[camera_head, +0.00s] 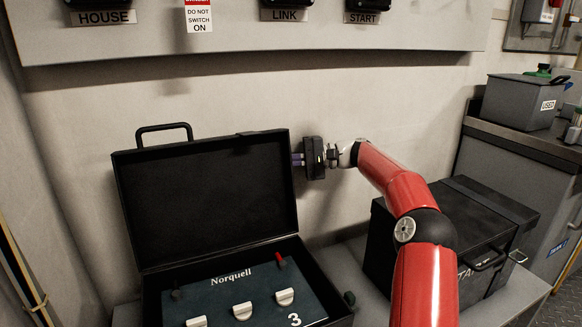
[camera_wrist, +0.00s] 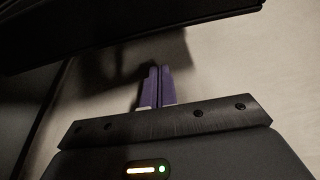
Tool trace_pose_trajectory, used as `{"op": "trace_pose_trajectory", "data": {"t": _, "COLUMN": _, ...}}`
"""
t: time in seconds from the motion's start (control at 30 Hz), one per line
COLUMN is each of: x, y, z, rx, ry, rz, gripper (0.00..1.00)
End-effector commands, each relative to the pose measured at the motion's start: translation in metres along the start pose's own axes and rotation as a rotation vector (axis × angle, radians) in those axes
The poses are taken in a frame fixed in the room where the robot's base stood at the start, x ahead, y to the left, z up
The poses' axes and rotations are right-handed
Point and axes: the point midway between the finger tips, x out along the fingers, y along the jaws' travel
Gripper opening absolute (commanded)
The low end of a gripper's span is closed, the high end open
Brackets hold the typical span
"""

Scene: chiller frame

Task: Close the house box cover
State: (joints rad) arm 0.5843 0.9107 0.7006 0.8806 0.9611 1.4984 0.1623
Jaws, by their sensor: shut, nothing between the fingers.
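The house box is the open black case labelled Norquell (camera_head: 325,310) at the lower left of the head view. Its cover (camera_head: 210,200) stands up at the back, leaning slightly, with a handle (camera_head: 164,128) on its top edge. My gripper (camera_head: 297,160) is at the cover's right edge, near its upper part; I cannot tell whether it touches. In the wrist view my gripper's purple fingers (camera_wrist: 156,85) are together and empty. A dark edge, probably the cover, crosses the top of the wrist view.
A second black box (camera_head: 440,235), closed, stands to the right behind my red arm. A grey bin marked USED (camera_head: 515,100) sits on a counter at the far right. Above hangs a panel with HOUSE, LINK and START labels (camera_head: 250,38). The wall is close behind the cover.

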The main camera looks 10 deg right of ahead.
Motion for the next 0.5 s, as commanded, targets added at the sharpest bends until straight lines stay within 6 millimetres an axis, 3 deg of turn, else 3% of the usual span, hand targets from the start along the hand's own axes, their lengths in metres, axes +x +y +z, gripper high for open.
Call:
{"op": "trace_pose_trajectory", "data": {"t": 0.2, "x": -0.014, "y": 0.000, "z": 0.027, "rx": -0.002, "ry": 0.003, "rz": 0.003, "gripper": 0.00}}
{"op": "trace_pose_trajectory", "data": {"t": 0.5, "x": -0.017, "y": 0.000, "z": 0.037, "rx": -0.002, "ry": 0.002, "rz": 0.003, "gripper": 0.00}}
